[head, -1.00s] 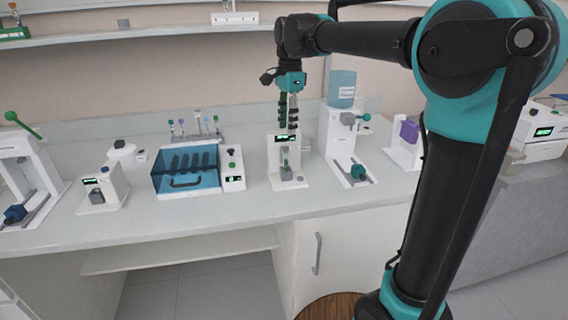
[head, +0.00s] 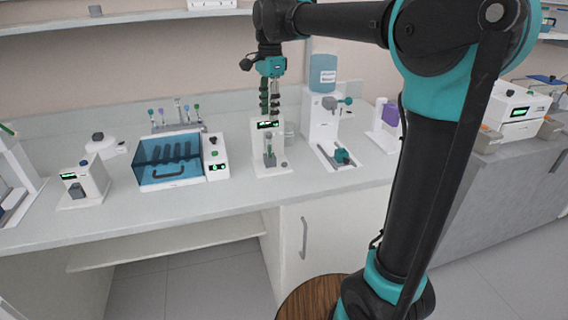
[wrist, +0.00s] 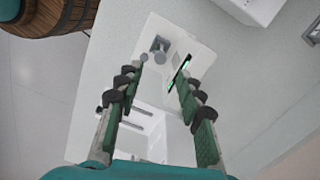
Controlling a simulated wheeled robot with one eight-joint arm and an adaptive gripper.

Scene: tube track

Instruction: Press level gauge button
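A white upright device with a small green display (head: 268,125) stands on the counter; I take it to be the level gauge, though its label is unreadable. My gripper (head: 270,113) points down at the top of the device, near the display. In the wrist view my gripper (wrist: 161,75) has its fingers apart with nothing between them. I cannot tell if it touches the device.
A blue-lidded box (head: 168,158) stands to the left of the device. A white dispenser with a blue bottle (head: 322,75) stands close on its right. A small white gauge (head: 83,183) is further left. The counter front (head: 200,203) is clear.

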